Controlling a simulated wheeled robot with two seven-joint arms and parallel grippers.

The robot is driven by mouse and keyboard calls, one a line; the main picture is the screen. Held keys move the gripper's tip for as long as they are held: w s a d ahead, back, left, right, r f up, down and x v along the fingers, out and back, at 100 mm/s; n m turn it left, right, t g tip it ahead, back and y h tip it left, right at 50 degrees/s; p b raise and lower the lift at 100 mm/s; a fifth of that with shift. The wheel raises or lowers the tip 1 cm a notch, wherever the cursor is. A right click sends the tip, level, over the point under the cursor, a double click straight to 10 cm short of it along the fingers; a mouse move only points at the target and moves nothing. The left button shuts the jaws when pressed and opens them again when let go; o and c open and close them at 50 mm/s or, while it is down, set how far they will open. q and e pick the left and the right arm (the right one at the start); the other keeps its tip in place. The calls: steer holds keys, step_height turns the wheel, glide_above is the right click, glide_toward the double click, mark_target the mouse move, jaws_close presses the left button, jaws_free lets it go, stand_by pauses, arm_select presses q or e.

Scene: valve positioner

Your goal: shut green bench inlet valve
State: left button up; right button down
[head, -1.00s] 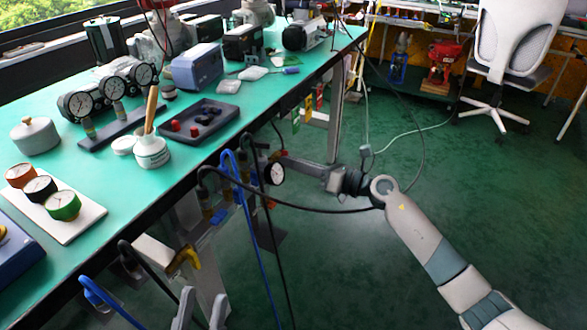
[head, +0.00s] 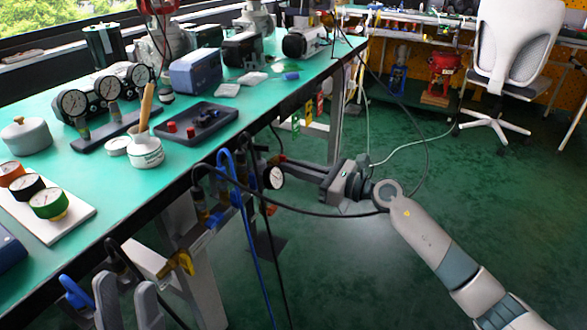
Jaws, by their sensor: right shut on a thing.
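The green-topped bench (head: 215,137) runs from the lower left to the back. Under its front edge hang hoses and small valves: one with a yellow handle (head: 180,263), one with a blue handle (head: 212,220), and another blue handle (head: 76,293) at lower left. A round white gauge (head: 274,177) is mounted farther along. My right gripper (head: 284,162) reaches in from the right and is shut on a small part beside the gauge; that part is mostly hidden. My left gripper (head: 127,300) is at the bottom left, fingers apart and empty, near the yellow-handled valve.
A black hose (head: 320,212) loops below my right gripper, and a blue hose (head: 250,235) hangs beside it. Coloured tags (head: 308,110) hang from the bench edge. Gauges, a white pot (head: 146,152) and a dark tray (head: 196,124) stand on top. The floor at right is open.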

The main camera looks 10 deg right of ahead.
steer(key=shift+f, duration=0.15)
steer(key=c, duration=1.9)
jaws_free()
steer(key=shift+o, duration=0.2)
steer(key=shift+d, duration=0.1)
steer(key=v, duration=1.7)
steer(key=shift+s, duration=0.15)
steer(key=shift+d, duration=0.1)
